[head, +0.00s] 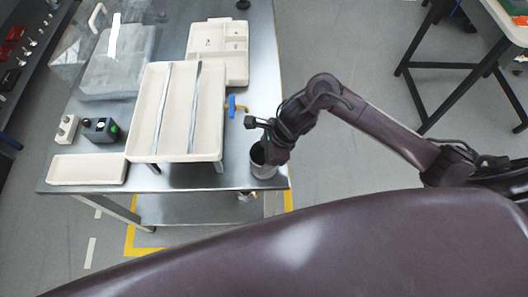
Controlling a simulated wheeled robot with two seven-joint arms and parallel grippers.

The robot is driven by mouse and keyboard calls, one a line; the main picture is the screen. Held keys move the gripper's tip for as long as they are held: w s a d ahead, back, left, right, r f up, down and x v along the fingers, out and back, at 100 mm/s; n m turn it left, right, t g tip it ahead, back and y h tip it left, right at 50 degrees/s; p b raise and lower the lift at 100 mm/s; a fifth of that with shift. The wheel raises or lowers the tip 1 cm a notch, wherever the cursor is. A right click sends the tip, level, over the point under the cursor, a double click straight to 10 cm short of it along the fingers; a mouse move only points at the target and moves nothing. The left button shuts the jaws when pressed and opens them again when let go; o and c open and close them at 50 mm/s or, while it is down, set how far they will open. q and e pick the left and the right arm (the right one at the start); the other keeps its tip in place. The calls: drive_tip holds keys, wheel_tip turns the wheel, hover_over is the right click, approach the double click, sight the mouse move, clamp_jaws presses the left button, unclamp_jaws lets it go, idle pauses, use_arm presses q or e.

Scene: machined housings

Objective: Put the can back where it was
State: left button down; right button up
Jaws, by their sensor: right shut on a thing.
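The can (264,170) is a grey, open-topped container at the front right corner of the metal table (236,179). Its dark inside shows at the left of its mouth. My right gripper (268,156) comes down over it from above and is shut on it. The gripper hides the can's upper right part and most of the rim. The can looks upright; I cannot tell whether its base touches the table. My left gripper is not in view.
A large cream tray (178,118) with two metal strips stands left of the can.

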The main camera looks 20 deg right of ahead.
drive_tip(key=shift+f+b, duration=0.15)
drive_tip(key=shift+b, duration=0.15)
drive_tip(key=o, duration=1)
drive_tip(key=shift+o, duration=0.2)
drive_tip(key=shift+r+p, duration=0.35)
drive_tip(key=shift+p, duration=0.1)
drive_tip(key=b+v, duration=0.1)
drive_tip(key=v, duration=1)
drive_tip(key=shift+d+r+b, duration=0.25)
drive_tip(key=shift+r+b, duration=0.05)
drive_tip(key=shift+b, duration=0.1)
